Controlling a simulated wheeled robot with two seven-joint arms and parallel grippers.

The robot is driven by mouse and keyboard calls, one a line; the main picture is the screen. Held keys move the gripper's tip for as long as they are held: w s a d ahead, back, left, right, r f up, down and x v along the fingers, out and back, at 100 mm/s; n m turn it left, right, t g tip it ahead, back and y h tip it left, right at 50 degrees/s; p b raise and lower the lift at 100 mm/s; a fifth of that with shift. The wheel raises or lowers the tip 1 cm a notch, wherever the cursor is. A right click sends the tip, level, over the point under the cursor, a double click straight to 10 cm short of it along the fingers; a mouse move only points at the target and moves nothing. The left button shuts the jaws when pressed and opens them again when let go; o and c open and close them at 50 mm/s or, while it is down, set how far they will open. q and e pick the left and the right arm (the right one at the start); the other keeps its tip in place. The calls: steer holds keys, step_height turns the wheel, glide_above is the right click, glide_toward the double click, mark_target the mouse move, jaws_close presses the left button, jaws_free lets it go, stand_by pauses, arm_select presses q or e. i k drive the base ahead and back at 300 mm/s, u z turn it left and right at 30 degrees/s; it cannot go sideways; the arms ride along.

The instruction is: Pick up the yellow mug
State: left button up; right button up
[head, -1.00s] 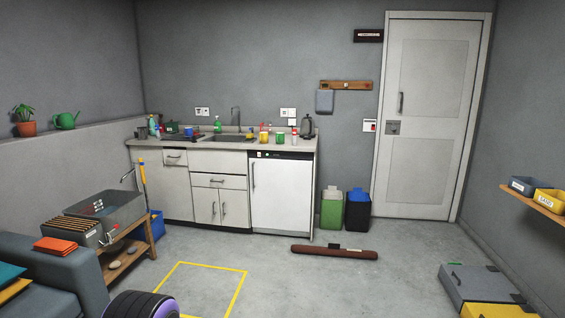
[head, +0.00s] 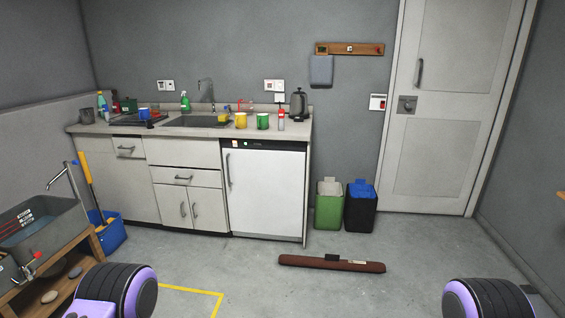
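The yellow mug (head: 241,120) stands upright on the kitchen counter (head: 95,128), to the right of the sink and above the white dishwasher-like appliance. A green mug (head: 263,121) stands just to its right. Parts of my own arms show at the bottom left and bottom right of the head view, far from the mug. Neither of my grippers is in the frame.
A brown roll (head: 331,263) lies on the floor before the counter. Two bins (head: 329,205) stand right of it.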

mark_target(241, 118)
steer(key=i, duration=2.5)
